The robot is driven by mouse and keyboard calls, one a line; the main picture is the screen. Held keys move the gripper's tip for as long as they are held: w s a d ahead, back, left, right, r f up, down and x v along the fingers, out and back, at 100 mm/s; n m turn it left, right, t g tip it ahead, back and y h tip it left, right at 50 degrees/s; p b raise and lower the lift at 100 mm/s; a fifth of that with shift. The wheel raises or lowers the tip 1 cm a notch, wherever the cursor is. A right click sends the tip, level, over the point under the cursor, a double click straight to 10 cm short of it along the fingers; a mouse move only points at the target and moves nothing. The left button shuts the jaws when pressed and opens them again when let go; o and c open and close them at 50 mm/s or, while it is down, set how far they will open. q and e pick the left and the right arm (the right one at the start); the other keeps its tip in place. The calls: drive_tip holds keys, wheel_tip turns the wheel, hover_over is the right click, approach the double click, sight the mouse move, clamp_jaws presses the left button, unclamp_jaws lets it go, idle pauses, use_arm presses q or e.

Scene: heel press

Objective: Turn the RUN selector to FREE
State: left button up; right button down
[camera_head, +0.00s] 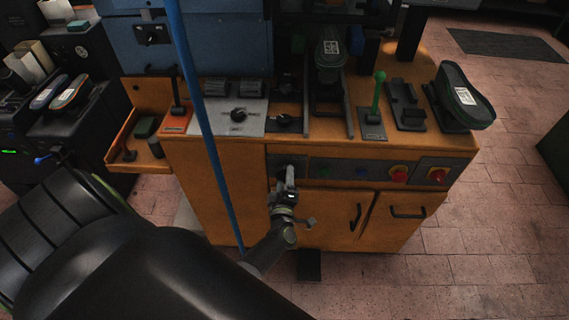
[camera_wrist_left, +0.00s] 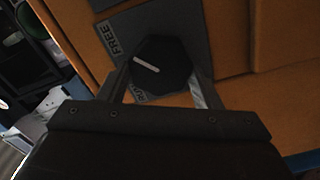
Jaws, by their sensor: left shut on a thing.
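The RUN selector (camera_wrist_left: 172,60) is a dark round knob with a white pointer line, on a grey plate of the orange cabinet front. In the left wrist view the FREE label is at the plate's upper left; a partly hidden label, apparently RUN, is lower down near a finger. The pointer aims up-left, nearer FREE than the lower label. My left gripper (camera_wrist_left: 160,90) is shut on the knob, one finger on each side. In the head view my left gripper (camera_head: 289,180) reaches the selector's plate (camera_head: 275,162) and hides most of the knob. My right gripper is not in view.
Cabinet doors (camera_head: 345,225) with black handles are below. A blue pole (camera_head: 205,120) stands left of my gripper. The bench top holds a green lever (camera_head: 377,95) and a shoe form (camera_head: 465,98).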

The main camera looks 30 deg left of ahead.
use_arm(q)
drive_tip(key=shift+m+p, duration=0.4)
drive_tip(key=shift+m, duration=0.7)
drive_tip(key=o, duration=1)
drive_tip(key=shift+c, duration=0.2)
drive_tip(key=shift+d, duration=0.1)
